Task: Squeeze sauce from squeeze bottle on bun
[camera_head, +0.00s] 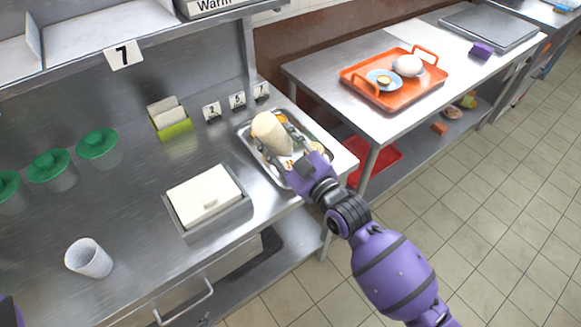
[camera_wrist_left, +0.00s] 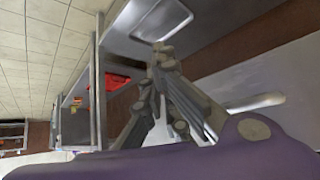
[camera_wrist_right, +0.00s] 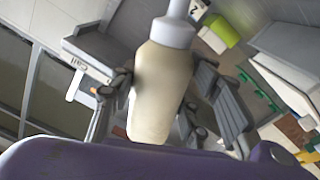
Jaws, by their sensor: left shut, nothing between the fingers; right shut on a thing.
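The squeeze bottle (camera_head: 270,133) is cream-coloured and held tilted over a metal tray (camera_head: 244,133) at the counter's right end. My right gripper (camera_head: 294,150) is shut on it. In the right wrist view the bottle (camera_wrist_right: 162,90) sits between the fingers, with its pale cap and nozzle toward the top edge. Small food items show in the metal tray, partly hidden by the bottle and gripper; I cannot make out a bun there. My left gripper (camera_wrist_left: 163,52) is shut and empty in the left wrist view, away from the bottle.
A white-lidded container (camera_head: 205,195), a white cup (camera_head: 88,258) and green-lidded containers (camera_head: 97,143) stand on the counter. A green holder (camera_head: 172,125) is behind. On the right table, an orange tray (camera_head: 390,100) holds a small plate and a round white item (camera_head: 407,66).

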